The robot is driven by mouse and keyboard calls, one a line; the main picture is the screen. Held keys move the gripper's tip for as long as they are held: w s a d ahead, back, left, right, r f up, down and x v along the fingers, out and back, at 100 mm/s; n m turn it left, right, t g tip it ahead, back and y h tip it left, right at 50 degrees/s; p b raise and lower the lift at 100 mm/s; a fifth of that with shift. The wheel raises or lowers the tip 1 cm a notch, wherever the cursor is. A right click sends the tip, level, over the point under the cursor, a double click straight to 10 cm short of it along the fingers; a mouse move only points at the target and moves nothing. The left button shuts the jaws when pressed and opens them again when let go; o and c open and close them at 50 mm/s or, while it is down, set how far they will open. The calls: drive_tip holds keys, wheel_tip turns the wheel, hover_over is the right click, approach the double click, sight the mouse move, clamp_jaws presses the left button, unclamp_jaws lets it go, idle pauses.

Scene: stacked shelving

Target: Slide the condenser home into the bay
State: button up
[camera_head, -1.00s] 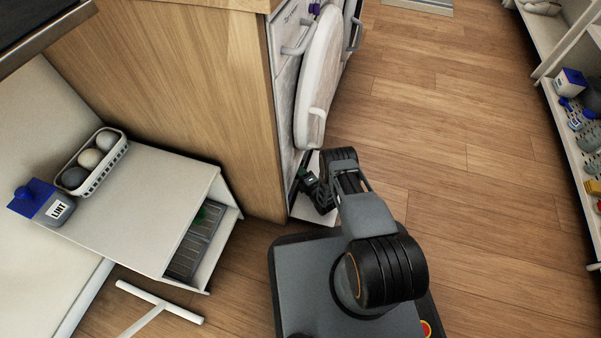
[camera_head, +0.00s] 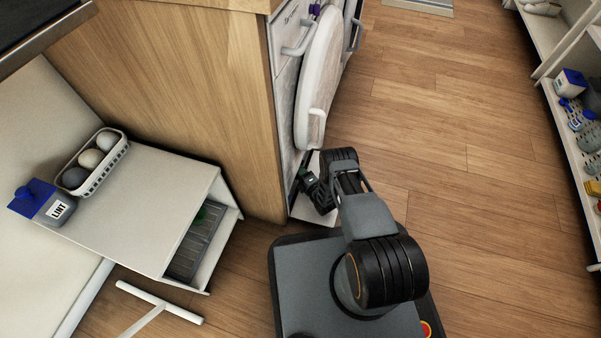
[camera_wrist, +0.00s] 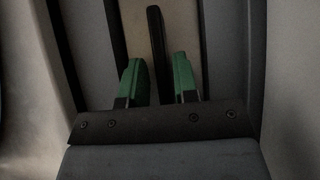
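My gripper (camera_head: 317,188) is low at the front of the white appliance (camera_head: 288,85), beside its lower opening, with my arm partly covering it. In the wrist view my gripper (camera_wrist: 158,82) shows two green fingers, one on each side of a dark upright bar (camera_wrist: 156,45). Narrow gaps seem to show beside the bar; I cannot tell whether the fingers touch it. Behind the bar is a beige face (camera_wrist: 185,30) between grey and dark uprights, likely the condenser's front in the bay. The condenser cannot be made out in the head view, and its depth is hidden.
A pale flap or panel (camera_head: 305,208) lies at the appliance's foot. A wooden side panel (camera_head: 190,90) stands left of it. Open floor lies right.

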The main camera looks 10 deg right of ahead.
drive_tip(key=shift+d, duration=0.15)
drive_tip(key=shift+s+d, duration=0.45)
drive_tip(key=shift+d, duration=0.3)
drive_tip(key=o, duration=0.6)
drive_tip(key=shift+c, duration=0.2)
drive_tip(key=shift+s+f, duration=0.15)
